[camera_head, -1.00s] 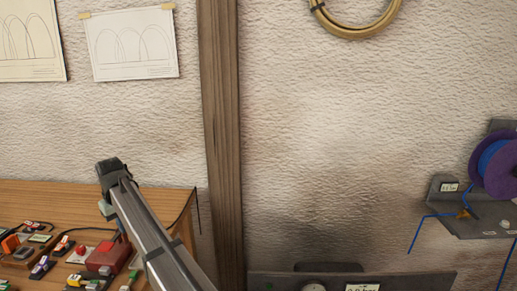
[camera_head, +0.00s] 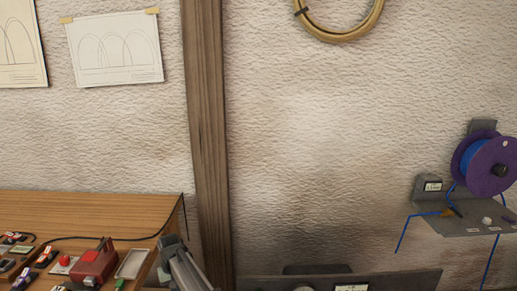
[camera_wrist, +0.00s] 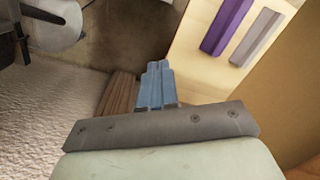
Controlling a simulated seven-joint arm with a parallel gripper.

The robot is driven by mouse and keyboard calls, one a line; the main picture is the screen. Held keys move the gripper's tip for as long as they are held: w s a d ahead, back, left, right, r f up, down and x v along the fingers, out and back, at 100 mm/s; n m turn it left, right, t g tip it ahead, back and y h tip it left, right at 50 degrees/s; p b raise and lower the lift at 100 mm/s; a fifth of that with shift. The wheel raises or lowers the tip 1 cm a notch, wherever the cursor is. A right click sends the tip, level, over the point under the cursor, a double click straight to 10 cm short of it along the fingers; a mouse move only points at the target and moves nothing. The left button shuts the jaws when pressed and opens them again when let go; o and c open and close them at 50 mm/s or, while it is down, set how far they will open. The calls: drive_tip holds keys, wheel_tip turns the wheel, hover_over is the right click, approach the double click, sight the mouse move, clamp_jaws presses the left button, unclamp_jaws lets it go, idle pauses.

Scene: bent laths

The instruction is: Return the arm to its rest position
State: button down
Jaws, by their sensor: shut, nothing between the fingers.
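My gripper (camera_wrist: 157,68) shows in the wrist view, past a grey mounting plate. Its two blue-grey fingers are together with nothing between them, and they touch nothing that I can see. In the head view, a grey part of my arm (camera_head: 182,268) shows at the bottom edge, in front of the wooden bench's right end. The fingers cannot be made out in that view.
The wooden bench (camera_head: 90,212) at left carries a red box (camera_head: 95,264) and several small parts. A purple spool (camera_head: 490,165) stands on a grey wall shelf (camera_head: 465,220). A wooden post (camera_head: 207,130) runs up the wall. The wrist view shows a purple strip (camera_wrist: 227,27) on a pale board.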

drive_tip(key=s+d+f+m+g+y, duration=0.15)
drive_tip(key=s+d+f, duration=0.25)
drive_tip(key=s+f, duration=0.65)
drive_tip(key=s+d+f+m+g+y, duration=0.1)
drive_tip(key=s+d+f+m+g, duration=0.2)
drive_tip(key=s+f, duration=0.75)
drive_tip(key=s+d+f+m+g+y, duration=0.1)
drive_tip(key=s+d+f+m+g, duration=0.2)
drive_tip(key=s+f, duration=0.75)
drive_tip(key=s+d+h, duration=0.2)
drive_tip(key=s+d, duration=0.3)
drive_tip(key=d, duration=1.3)
drive_tip(key=s+d+n+t+h, duration=0.1)
drive_tip(key=s+d, duration=0.5)
drive_tip(key=d, duration=1.3)
drive_tip(key=shift+s+r+h, duration=0.3)
drive_tip(key=shift+r+h, duration=0.1)
drive_tip(key=shift+h, duration=0.05)
